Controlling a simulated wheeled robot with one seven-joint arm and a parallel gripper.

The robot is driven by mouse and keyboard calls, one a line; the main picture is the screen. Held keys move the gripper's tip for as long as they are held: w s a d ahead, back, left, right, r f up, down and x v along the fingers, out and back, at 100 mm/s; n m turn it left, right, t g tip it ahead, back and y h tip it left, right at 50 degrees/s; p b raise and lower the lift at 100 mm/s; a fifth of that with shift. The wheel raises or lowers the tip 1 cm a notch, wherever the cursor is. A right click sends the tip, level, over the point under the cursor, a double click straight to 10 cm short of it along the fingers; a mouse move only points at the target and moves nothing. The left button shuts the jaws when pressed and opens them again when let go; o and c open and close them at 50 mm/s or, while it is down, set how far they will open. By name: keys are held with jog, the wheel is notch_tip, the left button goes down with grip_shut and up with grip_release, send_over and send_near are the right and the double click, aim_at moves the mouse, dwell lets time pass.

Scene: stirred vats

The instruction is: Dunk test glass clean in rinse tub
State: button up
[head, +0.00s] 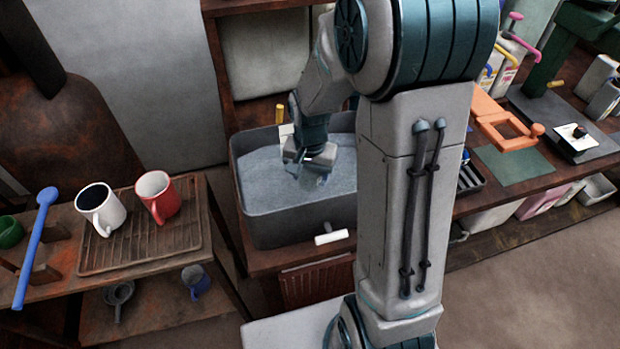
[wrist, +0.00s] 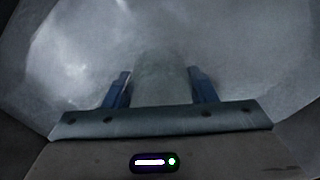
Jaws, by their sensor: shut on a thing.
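The rinse tub (head: 300,215) is a dark grey rectangular basin with grey-blue water in it, standing on the wooden bench. My gripper (head: 312,175) is down inside the tub, at or in the water. In the wrist view my gripper (wrist: 160,92) has its two blue fingers on either side of a faint, see-through upright shape, the test glass (wrist: 160,80). The glass is hard to make out against the water, and its lower end cannot be told. In the head view a small pale bit of the glass (head: 323,179) shows below the fingers.
A rack (head: 150,255) at left holds a white mug (head: 101,208) with dark contents and a red mug (head: 158,195). A blue ladle (head: 35,245) lies beside it. A white tap handle (head: 331,238) sticks out of the tub's front. An orange frame (head: 505,125) stands right.

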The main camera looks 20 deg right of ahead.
notch_tip(320, 180, up, 16)
jog(key=p, duration=1.1)
jog(key=shift+p, duration=0.35)
jog(key=shift+r+n+p, duration=0.35)
jog(key=shift+r+n, duration=0.3)
jog(key=shift+n, duration=0.5)
jog(key=shift+r+n+p, duration=0.4)
jog(key=shift+r+n, duration=0.25)
jog(key=shift+n, duration=0.55)
jog(key=shift+r+n+p, duration=0.35)
jog(key=shift+r+n, duration=0.3)
jog(key=shift+n, duration=0.5)
